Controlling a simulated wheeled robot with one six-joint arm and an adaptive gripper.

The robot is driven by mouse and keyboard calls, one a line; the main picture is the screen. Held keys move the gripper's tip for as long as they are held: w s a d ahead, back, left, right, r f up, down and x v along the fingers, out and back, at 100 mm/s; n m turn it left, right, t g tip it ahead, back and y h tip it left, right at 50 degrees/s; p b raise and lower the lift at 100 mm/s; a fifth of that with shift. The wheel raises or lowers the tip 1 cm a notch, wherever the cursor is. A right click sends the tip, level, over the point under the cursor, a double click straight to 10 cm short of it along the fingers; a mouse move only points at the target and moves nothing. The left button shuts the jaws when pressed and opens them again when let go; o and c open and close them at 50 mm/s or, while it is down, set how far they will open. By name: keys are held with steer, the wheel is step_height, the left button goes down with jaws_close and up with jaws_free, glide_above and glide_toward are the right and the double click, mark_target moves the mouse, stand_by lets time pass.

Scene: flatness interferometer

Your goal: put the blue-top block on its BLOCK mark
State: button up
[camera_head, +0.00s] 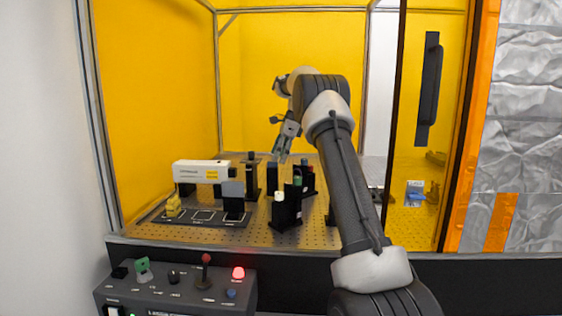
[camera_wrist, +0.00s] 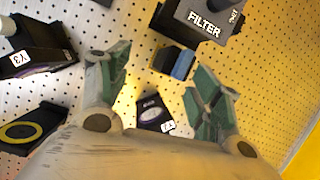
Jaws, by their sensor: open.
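A dark block with a blue top (camera_wrist: 182,65) is on the perforated plate in the wrist view, just below the FILTER unit. My gripper (camera_wrist: 160,68) is open, with its green-padded fingers apart. The block appears between and slightly beyond the fingertips, nearer the right one; I cannot tell the height gap. In the head view my gripper (camera_head: 284,143) points down over the back of the plate; I cannot make out the blue-top block there. I cannot read a BLOCK mark in either view.
The FILTER unit (camera_wrist: 200,16) is close to the block. A Y3 part (camera_wrist: 35,52) and a purple-ringed part (camera_wrist: 153,112) are nearby. Dark posts (camera_head: 285,207) stand mid-plate.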

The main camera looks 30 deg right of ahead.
mark_target(274, 177)
steer(key=shift+m, duration=0.9)
steer(key=shift+w+a+f, duration=0.1)
steer(key=shift+w+f, duration=0.55)
steer(key=shift+f, duration=1.1)
steer(key=shift+w+f, duration=0.7)
steer(key=shift+f, duration=1.1)
steer(key=shift+w+a+f, duration=0.1)
steer(key=shift+w+f, duration=0.55)
steer(key=shift+f, duration=1.1)
steer(key=c, duration=1.3)
steer(key=shift+r, duration=3.15)
